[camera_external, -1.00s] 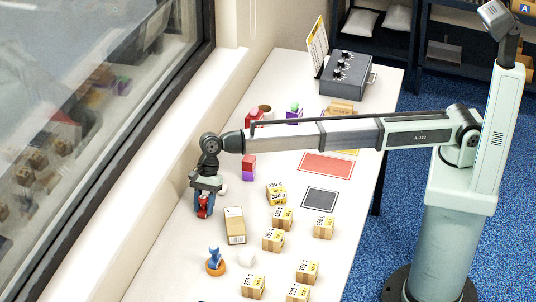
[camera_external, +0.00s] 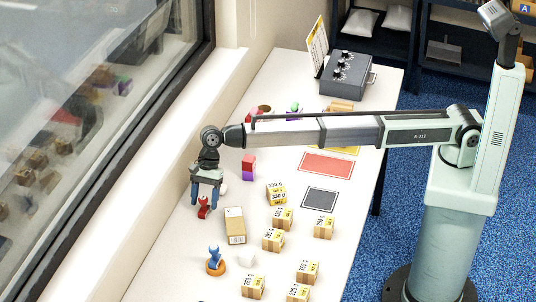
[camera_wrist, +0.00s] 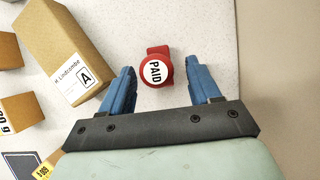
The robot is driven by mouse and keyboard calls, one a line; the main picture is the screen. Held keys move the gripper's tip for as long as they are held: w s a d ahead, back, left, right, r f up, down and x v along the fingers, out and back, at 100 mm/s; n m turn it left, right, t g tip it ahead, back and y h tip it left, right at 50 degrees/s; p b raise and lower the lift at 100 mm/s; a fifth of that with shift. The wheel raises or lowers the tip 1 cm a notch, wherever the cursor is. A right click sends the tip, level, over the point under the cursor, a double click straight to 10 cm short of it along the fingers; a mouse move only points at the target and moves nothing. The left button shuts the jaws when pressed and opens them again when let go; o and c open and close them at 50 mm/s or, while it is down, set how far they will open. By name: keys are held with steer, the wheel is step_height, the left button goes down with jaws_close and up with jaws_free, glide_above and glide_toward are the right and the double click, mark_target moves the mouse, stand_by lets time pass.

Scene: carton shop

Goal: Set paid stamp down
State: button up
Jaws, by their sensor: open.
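The paid stamp is red with a round white label reading PAID (camera_wrist: 155,72). It stands upright on the white table near the window ledge, and it also shows in the external view (camera_external: 203,208). My gripper (camera_wrist: 162,75) is open, with one blue finger on each side of the stamp and visible gaps between. In the external view my gripper (camera_external: 204,202) is just above and around the stamp. Nothing is held.
A tall carton labelled A (camera_wrist: 72,45) stands close to the left finger; it also shows in the external view (camera_external: 235,226). Several small labelled boxes (camera_external: 273,240) are to the right. A blue stamp on an orange base (camera_external: 215,260) is in front. A red and purple block pair (camera_external: 249,167) stands behind.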

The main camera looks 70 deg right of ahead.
steer(key=v, duration=1)
